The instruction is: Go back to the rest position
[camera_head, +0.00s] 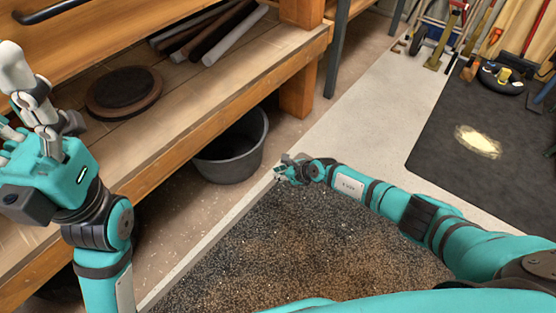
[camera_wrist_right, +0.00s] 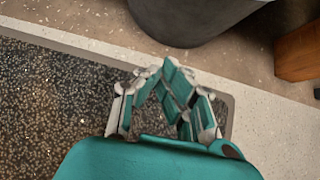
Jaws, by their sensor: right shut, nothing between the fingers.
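My right gripper (camera_head: 281,168) is in the middle of the head view, low over the dark speckled mat (camera_head: 300,240) and near its pale edge. In the right wrist view its teal and grey fingers (camera_wrist_right: 170,68) come together at the tips, with nothing held. My left gripper (camera_head: 28,118) is raised at the left edge of the head view, in front of the wooden bench. Its grey fingers point up and are partly cut off by the frame, so I cannot tell whether they are open or shut.
A dark bucket (camera_head: 232,150) stands on the floor just beyond my right gripper. A wooden bench (camera_head: 190,105) holds a round dark disc (camera_head: 124,92) and several rods (camera_head: 215,32). A black mat (camera_head: 470,125) with a pale patch lies right, with tools behind. Pale floor (camera_head: 385,110) between is clear.

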